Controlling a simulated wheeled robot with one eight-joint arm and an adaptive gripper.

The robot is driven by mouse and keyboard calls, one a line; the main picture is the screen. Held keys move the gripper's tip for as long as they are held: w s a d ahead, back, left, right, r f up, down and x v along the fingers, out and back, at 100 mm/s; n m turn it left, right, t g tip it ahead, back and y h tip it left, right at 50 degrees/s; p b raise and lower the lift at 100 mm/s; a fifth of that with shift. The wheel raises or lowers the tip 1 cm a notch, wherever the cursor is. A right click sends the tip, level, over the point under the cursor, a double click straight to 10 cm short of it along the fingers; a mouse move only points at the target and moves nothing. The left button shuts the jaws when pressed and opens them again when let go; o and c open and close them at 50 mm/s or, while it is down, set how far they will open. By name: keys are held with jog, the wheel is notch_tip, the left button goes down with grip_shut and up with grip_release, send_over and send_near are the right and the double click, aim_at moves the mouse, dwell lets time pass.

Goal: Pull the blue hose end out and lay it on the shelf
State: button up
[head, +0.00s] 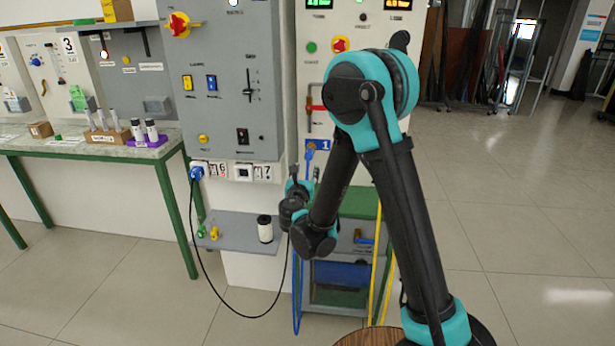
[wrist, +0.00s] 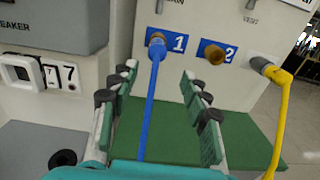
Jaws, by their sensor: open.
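The blue hose (wrist: 151,100) has its end (wrist: 157,47) at the brass fitting of port 1 on the white panel, and hangs down from there. In the head view the blue hose (head: 297,305) loops low below my arm. My gripper (wrist: 159,76) is open, with its green-padded fingers on either side of the hose in the wrist view, below the fitting; contact is not visible. In the head view my gripper (head: 305,172) is just below the port. A green shelf (wrist: 180,135) lies under the ports. A grey shelf (head: 235,240) is at the left.
Port 2 (wrist: 214,53) has a bare brass fitting. A yellow hose (wrist: 283,110) is attached to the port on its right. The grey shelf bears a white cylinder (head: 265,230) and small plugs. A black cable (head: 215,290) hangs from a blue plug (head: 196,172).

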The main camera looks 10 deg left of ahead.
aim_at(308, 158)
jog(key=shift+w, duration=5.9)
jog(key=shift+c, duration=0.5)
grip_shut()
jog(key=shift+s+a, duration=0.1)
jog(key=shift+s, duration=2.5)
